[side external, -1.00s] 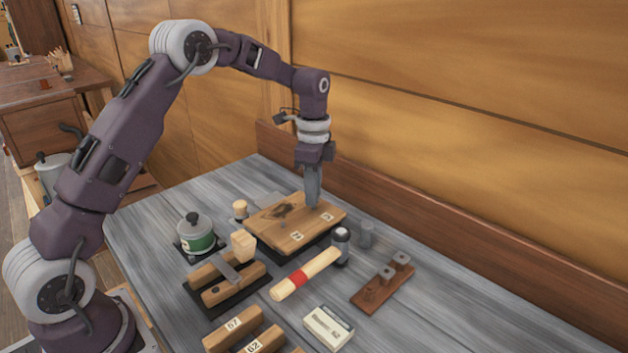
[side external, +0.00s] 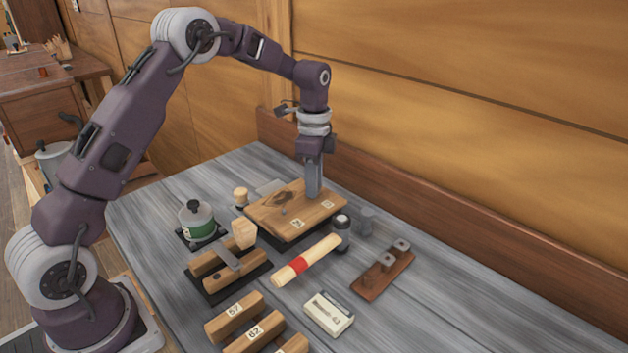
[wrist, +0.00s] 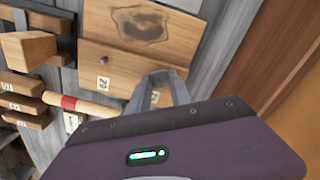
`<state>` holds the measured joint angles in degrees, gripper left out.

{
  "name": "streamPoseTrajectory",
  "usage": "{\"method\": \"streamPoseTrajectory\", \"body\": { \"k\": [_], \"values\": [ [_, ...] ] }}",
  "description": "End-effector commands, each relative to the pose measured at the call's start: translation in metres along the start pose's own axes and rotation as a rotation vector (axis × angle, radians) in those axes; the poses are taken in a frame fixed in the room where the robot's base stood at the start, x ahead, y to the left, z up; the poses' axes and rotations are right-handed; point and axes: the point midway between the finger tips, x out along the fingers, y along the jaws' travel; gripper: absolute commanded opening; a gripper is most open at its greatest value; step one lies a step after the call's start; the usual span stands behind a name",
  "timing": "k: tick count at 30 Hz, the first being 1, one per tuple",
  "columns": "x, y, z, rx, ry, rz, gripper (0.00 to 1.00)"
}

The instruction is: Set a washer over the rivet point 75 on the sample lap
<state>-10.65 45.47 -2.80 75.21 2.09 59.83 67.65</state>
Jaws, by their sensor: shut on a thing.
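The sample lap (side external: 262,217) is a wooden board with a dark stain, lying flat on the bench; the wrist view shows it at the top (wrist: 105,25). It has two number labels, too small to read surely, one near its front edge (side external: 297,222) and one to the right (side external: 327,205). A small grey rivet point (side external: 283,211) stands up left of the front label. My gripper (side external: 313,196) points down over the board's right part, its tips at or just above the wood. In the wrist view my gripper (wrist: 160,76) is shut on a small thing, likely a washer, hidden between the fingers.
A hammer (side external: 300,264) with a red band lies in front of the lap. The wooden wall is behind.

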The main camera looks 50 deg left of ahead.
Motion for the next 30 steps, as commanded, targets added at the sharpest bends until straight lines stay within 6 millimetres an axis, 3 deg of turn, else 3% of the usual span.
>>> {"method": "streamPoseTrajectory", "body": {
  "k": [18, 19, 22, 30],
  "values": [
    [0.008, -0.0002, 0.0, 0.0, 0.0, 0.0, 0.0],
    [0.0081, -0.0002, 0.0, 0.0, 0.0, 0.0, 0.28],
    [0.0081, -0.0001, 0.0, 0.0, 0.0, 0.0, 0.48],
    [0.0075, -0.0002, 0.0, 0.0, 0.0, 0.0, 0.5]
  ]
}}
